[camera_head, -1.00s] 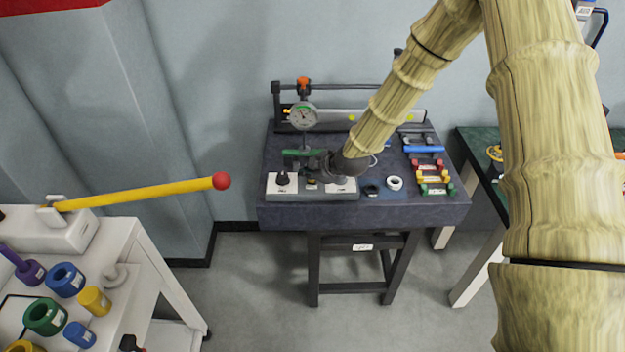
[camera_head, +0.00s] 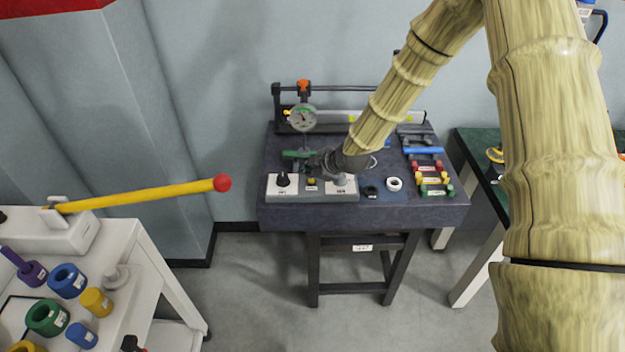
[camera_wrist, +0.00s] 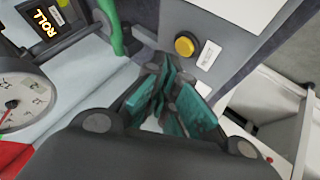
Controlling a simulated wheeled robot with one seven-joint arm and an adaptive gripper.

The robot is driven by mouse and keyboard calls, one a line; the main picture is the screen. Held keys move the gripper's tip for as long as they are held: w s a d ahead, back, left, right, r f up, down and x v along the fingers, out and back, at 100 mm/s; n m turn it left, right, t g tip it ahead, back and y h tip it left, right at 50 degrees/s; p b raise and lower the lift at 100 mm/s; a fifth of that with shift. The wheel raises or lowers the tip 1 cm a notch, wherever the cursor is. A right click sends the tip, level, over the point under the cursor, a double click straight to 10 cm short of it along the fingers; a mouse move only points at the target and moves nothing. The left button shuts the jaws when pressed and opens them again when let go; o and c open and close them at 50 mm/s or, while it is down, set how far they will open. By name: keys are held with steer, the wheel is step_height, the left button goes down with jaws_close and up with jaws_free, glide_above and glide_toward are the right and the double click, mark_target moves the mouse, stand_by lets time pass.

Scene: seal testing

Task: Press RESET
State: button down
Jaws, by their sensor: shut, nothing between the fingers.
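A grey control box (camera_head: 310,196) sits at the front left of the dark table. In the wrist view the round yellow button (camera_wrist: 184,46) stands beside a white label (camera_wrist: 208,55) whose print I cannot read. My gripper (camera_head: 318,163) is just behind the box, close to the button. In the wrist view its teal fingers (camera_wrist: 174,92) are together and empty, and the button shows beyond them, apart from the tips. I cannot make out the word RESET.
A dial gauge (camera_head: 302,118) stands behind the box, near my gripper. A green part (camera_head: 296,154) lies just left of it. A white ring (camera_head: 394,184) and coloured clamps (camera_head: 432,178) lie to the right. A yellow rod (camera_head: 140,195) juts from the left cart.

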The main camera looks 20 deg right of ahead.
mark_target(309, 182)
step_height(309, 182, up, 5)
steer(key=p, duration=0.2)
steer(key=shift+p, duration=0.3)
stand_by(0.4)
steer(key=shift+d, duration=0.1)
stand_by(0.6)
